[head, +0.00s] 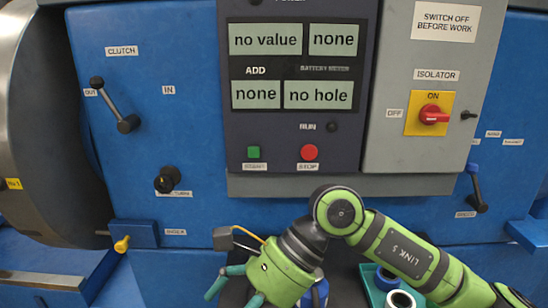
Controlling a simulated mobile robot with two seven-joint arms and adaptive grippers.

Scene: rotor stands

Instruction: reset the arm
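My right arm comes in from the right along the bottom, with green and dark grey links. It bends at a round joint and points down to the left. Its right gripper (233,296) has a green body and teal fingers, low in the picture left of the middle. The fingers are spread apart; the lower one is cut off by the bottom edge. A dark patch shows between them, and I cannot tell what it is. My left gripper is not in view.
A blue machine front (170,120) fills the background, with a display panel (298,125), a grey isolator box (424,60) and a red isolator switch (434,115). A clutch lever (112,103) sticks out at left. A green tray (374,290) holding ring-shaped parts (400,299) lies behind my forearm.

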